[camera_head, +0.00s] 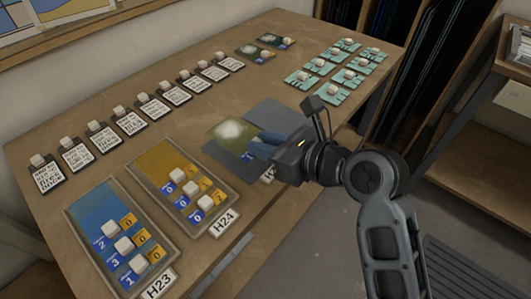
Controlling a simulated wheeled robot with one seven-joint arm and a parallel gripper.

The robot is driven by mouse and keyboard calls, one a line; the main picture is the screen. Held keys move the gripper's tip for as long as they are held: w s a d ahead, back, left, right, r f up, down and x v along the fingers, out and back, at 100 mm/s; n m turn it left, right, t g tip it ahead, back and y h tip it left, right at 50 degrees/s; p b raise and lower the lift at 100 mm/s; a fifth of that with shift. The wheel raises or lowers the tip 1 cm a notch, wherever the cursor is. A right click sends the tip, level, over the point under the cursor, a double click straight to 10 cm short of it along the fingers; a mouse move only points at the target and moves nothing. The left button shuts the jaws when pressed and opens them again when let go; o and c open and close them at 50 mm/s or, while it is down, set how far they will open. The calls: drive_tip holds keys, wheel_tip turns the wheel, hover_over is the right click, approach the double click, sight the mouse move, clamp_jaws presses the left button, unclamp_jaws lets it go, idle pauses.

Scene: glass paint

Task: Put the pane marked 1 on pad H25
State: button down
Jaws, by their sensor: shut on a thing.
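My gripper (262,146) is shut over an olive-green pane (222,126) with a pale painted patch. Its fingers cover the pane's right part, so any knob and number marking there are hidden. The pane lies over or just above a dark grey pad (226,161), covering its far part. I cannot tell whether the two touch. The label in front of this pad is mostly hidden behind my gripper and cannot be read. It is beside the tray labelled H24.
Tray H23 (100,284) and tray H24 (223,203) hold panes with white knobs and number tags. Another grey pad (277,113) lies behind my gripper.

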sight(266, 167)
drive_tip(key=shift+f, duration=1.65)
drive_tip(key=c, duration=1)
unclamp_jaws()
drive_tip(key=shift+d, duration=0.1)
drive_tip(key=v, duration=1.2)
drive_tip(key=shift+r, duration=0.1)
